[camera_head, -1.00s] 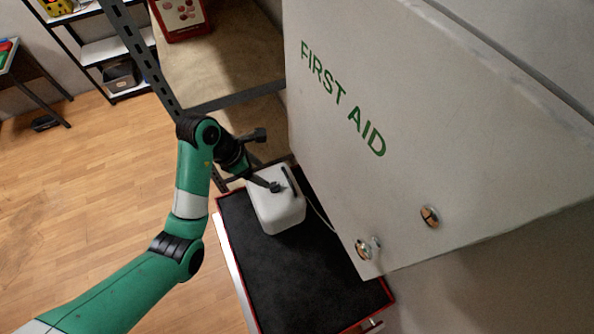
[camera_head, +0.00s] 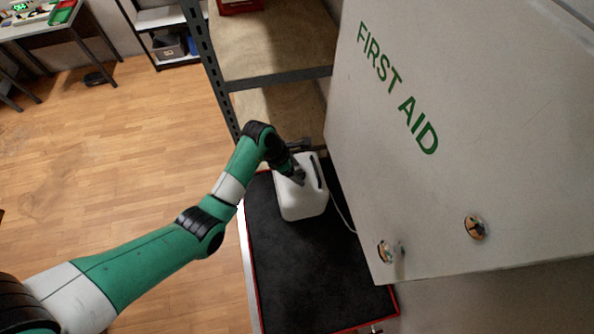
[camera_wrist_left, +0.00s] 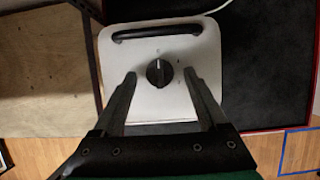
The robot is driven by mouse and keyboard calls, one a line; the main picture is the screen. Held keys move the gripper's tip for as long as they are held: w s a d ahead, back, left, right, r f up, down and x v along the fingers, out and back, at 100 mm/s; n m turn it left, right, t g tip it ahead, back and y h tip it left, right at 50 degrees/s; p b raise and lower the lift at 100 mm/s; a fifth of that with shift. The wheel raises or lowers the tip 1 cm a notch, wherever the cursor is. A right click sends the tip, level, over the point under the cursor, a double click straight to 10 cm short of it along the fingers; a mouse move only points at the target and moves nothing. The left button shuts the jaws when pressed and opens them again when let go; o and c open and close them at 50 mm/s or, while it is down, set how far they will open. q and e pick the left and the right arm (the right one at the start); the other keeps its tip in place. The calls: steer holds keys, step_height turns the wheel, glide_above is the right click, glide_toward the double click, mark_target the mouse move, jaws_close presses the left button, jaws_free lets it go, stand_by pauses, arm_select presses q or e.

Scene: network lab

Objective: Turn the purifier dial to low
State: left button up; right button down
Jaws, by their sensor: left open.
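The white purifier (camera_head: 303,202) stands on the black mat of a red-edged cart. In the left wrist view the purifier's top (camera_wrist_left: 205,52) faces the camera, with a black handle bar along its far edge. The black round dial (camera_wrist_left: 158,73) sits near the middle of that top, with small marks around it. My left gripper (camera_head: 298,178) is over the purifier. In the left wrist view its two fingers (camera_wrist_left: 158,76) are open, one to each side of the dial, with gaps between. Whether they touch the top is unclear. My right gripper is not in view.
The white first aid cabinet (camera_head: 440,110) hangs close on the right of the purifier. A metal shelf post (camera_head: 208,65) and wooden shelf (camera_head: 285,45) stand behind. The cart's black mat (camera_head: 310,275) is clear in front. A cord (camera_head: 341,213) runs to the right.

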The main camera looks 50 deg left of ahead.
arm_select(q)
steer(key=shift+c, duration=0.3)
jaws_close()
